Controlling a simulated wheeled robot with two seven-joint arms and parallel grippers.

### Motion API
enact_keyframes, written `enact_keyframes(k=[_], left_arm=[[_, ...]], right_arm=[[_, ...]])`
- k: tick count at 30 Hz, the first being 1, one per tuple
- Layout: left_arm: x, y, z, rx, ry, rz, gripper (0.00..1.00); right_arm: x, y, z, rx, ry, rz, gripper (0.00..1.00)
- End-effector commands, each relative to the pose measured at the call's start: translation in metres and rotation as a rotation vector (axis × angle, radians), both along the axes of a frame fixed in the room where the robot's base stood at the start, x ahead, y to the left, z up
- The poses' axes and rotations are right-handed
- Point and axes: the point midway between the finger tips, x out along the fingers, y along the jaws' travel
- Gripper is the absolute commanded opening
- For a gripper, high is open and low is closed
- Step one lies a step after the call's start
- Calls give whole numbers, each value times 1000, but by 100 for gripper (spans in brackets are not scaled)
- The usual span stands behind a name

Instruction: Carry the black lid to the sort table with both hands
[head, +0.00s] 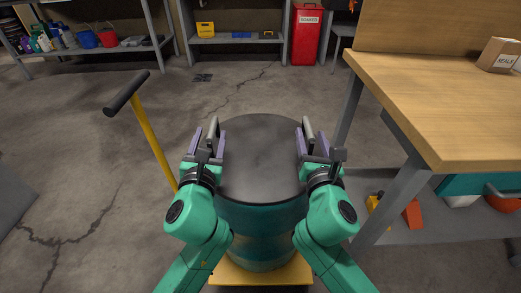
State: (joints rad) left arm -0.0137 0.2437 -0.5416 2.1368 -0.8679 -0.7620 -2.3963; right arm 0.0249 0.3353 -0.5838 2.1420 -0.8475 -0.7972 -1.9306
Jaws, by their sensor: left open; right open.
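The black lid (262,150) is a wide dark disc lying flat on top of a teal drum (262,222). My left gripper (210,138) is open at the lid's left edge. My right gripper (311,140) is open at the lid's right edge. I cannot tell whether the fingers touch the rim. My arms hide parts of the lid's near sides and of the drum. A wooden-topped table (440,100) stands at the right; no label on it marks it as the sort table.
The drum stands on a yellow platform (262,274) with a yellow handle post (152,140) at left. A box marked SEALS (497,55) sits on the wooden table. A red cabinet (306,35) and shelves (240,40) line the back. Cracked concrete floor (80,130) is open at left.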

Motion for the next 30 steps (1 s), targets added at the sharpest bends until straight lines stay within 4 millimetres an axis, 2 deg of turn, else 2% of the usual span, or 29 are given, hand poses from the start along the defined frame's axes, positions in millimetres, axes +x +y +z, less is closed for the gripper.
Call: enact_keyframes(k=[3,6,16,17,21,30], left_arm=[[21,0,1,-2,-2,1,57],[32,1,1,-1,0,1,57],[38,1,0,-2,0,0,57],[38,1,0,-2,0,0,53],[38,1,0,-2,0,0,0],[37,1,0,-2,1,0,0]], right_arm=[[21,0,1,1,-2,-2,57],[32,0,1,1,0,-1,57],[38,0,0,1,0,0,57],[38,0,0,1,0,0,53],[38,0,0,1,0,-1,0],[38,0,0,1,1,-1,0]])
